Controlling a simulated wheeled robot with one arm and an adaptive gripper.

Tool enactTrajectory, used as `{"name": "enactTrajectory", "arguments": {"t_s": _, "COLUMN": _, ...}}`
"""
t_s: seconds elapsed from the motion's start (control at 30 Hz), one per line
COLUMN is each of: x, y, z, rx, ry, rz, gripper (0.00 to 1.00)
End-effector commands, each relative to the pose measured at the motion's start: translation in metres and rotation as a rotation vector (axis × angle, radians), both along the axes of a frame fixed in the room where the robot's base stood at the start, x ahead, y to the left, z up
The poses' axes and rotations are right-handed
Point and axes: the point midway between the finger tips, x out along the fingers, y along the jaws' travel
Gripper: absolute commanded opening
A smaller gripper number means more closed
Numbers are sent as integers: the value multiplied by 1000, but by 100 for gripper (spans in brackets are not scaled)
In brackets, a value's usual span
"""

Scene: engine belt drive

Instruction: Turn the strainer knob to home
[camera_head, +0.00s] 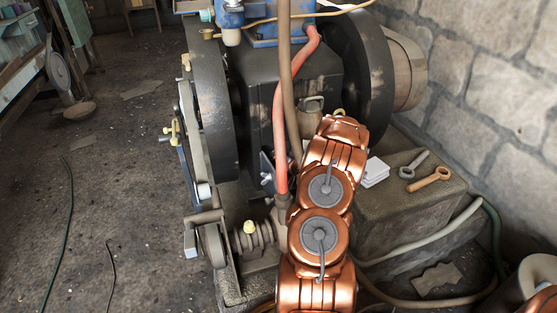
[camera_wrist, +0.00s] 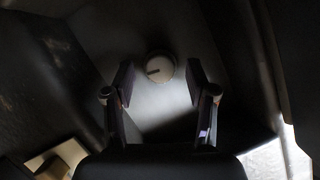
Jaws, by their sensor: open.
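In the wrist view a small round pale knob (camera_wrist: 160,68) sits on a grey surface, with a short dark mark pointing left from near its middle. I take it for the strainer knob. My gripper (camera_wrist: 159,74) is open, with one finger to the left of the knob and one to the right. Gaps show between the knob and both fingers in the picture; the depth between them is hard to tell. In the head view my copper arm covers the gripper, and I cannot make out the knob.
Dark engine wheels (camera_head: 211,110) and a block (camera_head: 292,105) stand close beyond my arm. A red hose (camera_head: 279,130) runs down beside it. A stone ledge (camera_head: 405,213) on the right holds two wrench-like tools (camera_head: 428,180) and a white stack (camera_head: 375,171). Floor is open at left.

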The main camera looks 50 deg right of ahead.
Motion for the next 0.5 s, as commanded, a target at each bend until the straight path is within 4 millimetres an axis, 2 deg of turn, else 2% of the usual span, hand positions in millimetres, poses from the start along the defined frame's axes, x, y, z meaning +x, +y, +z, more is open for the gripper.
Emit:
{"name": "enactTrajectory", "arguments": {"t_s": 0.37, "x": 7, "y": -2, "z": -1, "rx": -2, "ry": 0, "rz": 0, "gripper": 56}}
{"name": "enactTrajectory", "arguments": {"t_s": 0.5, "x": 6, "y": -2, "z": -1, "rx": -2, "ry": 0, "rz": 0, "gripper": 45}}
